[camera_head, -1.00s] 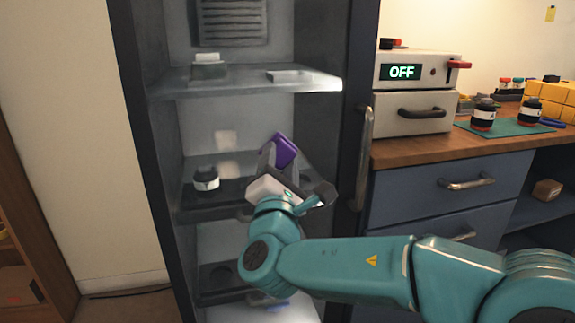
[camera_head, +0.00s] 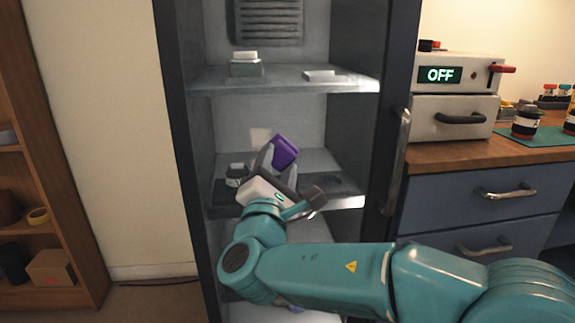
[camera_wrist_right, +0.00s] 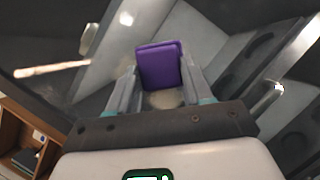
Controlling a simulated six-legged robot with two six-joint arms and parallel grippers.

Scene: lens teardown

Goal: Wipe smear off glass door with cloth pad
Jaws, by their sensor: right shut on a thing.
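The purple cloth pad (camera_head: 284,151) is held in my right gripper (camera_head: 273,162), in front of the tall dark cabinet with the glass door (camera_head: 348,130). The right wrist view also shows the pad (camera_wrist_right: 159,65) between the two fingers of the right gripper (camera_wrist_right: 160,85), shut on it. A pale patch (camera_head: 259,136) shows up and left of the pad; I cannot tell whether it is the smear or a reflection. In the wrist view a beige patch (camera_wrist_right: 165,98) shows just below the pad. Whether the pad touches the glass is unclear. My left gripper is out of view.
Behind the glass are shelves with a dark jar (camera_head: 236,174) and a small light box (camera_head: 246,64). The door handle (camera_head: 396,160) stands out at the right. A counter (camera_head: 435,152) with an instrument reading OFF is further right. A wooden shelf unit (camera_head: 80,215) stands left.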

